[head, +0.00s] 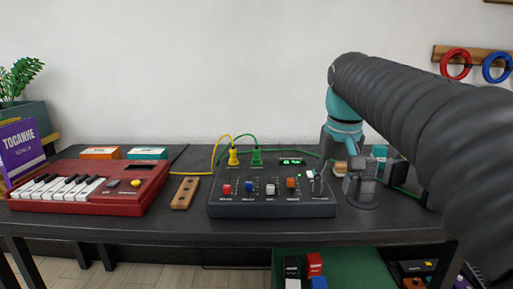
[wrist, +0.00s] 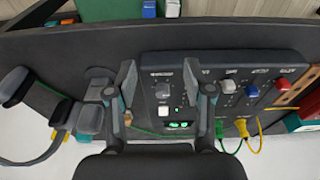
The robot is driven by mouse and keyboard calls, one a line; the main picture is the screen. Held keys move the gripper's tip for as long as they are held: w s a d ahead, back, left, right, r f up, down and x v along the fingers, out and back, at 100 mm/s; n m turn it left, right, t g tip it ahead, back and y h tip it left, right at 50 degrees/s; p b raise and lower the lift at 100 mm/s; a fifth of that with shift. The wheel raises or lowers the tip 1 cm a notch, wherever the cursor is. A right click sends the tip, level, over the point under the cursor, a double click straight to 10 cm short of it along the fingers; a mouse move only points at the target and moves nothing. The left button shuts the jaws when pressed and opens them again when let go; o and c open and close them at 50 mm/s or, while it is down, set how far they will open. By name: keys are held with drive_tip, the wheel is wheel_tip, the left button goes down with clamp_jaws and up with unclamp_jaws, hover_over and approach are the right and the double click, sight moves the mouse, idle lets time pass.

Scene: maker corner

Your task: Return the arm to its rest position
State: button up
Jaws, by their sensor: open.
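My gripper (head: 338,182) is at the right end of the black mixer box (head: 225,208), with my arm reaching in from the right of the head view. In the wrist view my gripper (wrist: 166,92) is open, with nothing held between its fingers. A dark knob (wrist: 162,91) and a white button (wrist: 163,110) on the box show between the fingers. One finger is over the panel and the other is beyond the box's end. I cannot tell how high the fingertips are above the panel.
A red keyboard (head: 92,201) and a wooden strip (head: 184,193) lie on the dark table (head: 110,226) to the left. Yellow (head: 233,158) and green (head: 256,158) plugs stand at the box's back.

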drive_tip(key=s+f+t, duration=0.3)
drive_tip(key=s+f, duration=1.4)
drive_tip(key=s, duration=0.2)
drive_tip(key=shift+s+t, duration=0.4)
